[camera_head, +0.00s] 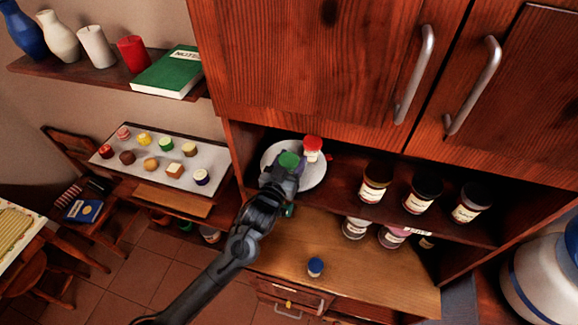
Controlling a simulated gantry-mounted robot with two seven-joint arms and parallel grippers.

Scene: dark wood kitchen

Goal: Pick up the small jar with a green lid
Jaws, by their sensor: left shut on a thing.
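The small jar with a green lid (289,160) is at the white plate on the cabinet's open shelf. Its lid shows from above, and its body is mostly hidden by my gripper. My left gripper (287,174) reaches in from the lower left and is shut on the jar. I cannot tell whether the jar touches the plate (312,178). A small jar with a red lid (312,149) stands at the plate's back right, close beside the green-lidded one. My right gripper is not in view.
Dark-lidded jars (376,182) stand right on the same shelf. More jars (355,228) stand below. A blue-lidded jar (315,267) is alone on the wooden counter (350,280). Cabinet doors (310,60) overhang the shelf. A tray of small cakes (215,184) is left.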

